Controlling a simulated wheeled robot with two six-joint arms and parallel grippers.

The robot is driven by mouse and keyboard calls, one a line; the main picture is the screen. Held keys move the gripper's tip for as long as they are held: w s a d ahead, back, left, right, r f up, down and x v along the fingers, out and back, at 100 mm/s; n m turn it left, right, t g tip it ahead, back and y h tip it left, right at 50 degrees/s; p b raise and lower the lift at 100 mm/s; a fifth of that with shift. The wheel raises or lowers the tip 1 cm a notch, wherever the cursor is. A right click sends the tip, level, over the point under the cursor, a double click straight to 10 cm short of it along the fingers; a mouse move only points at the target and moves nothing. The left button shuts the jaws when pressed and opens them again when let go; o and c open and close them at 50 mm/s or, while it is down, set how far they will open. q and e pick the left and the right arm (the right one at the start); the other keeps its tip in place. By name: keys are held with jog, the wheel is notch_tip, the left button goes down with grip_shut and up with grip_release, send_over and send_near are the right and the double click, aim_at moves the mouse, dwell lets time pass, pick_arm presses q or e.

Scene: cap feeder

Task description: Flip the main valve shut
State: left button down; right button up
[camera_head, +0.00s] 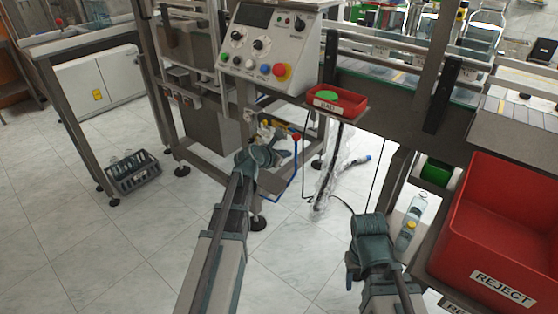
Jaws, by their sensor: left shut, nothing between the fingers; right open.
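The valve appears as a small fitting (268,131) low on the machine frame, below the control panel. A yellow part and a red knob (296,137) show beside it, and a blue hose hangs below. Which of these is the valve's handle is too small to tell. My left gripper (275,149) is shut and empty, right in front of the fitting and partly covering it; whether it touches is unclear. My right gripper (369,215) is open and empty, lower right, away from the valve; its fingers are hard to make out.
The control panel (270,47) with a red button stands above. A small red tray (338,103) with a green pad juts out right of it. A red REJECT bin (505,220) stands close to my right arm. A bottle crate (133,173) sits on the floor at left.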

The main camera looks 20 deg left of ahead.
aim_at(288, 133)
pick_arm(q)
jog(key=shift+w+d+r+p, duration=0.35)
jog(key=shift+w+r+p, duration=0.15)
jog(key=shift+r+p, duration=0.35)
jog(key=shift+w+d+r+p, duration=0.3)
jog(key=shift+w+r+p, duration=0.15)
jog(key=shift+r+p, duration=0.4)
jog(key=shift+f, duration=0.15)
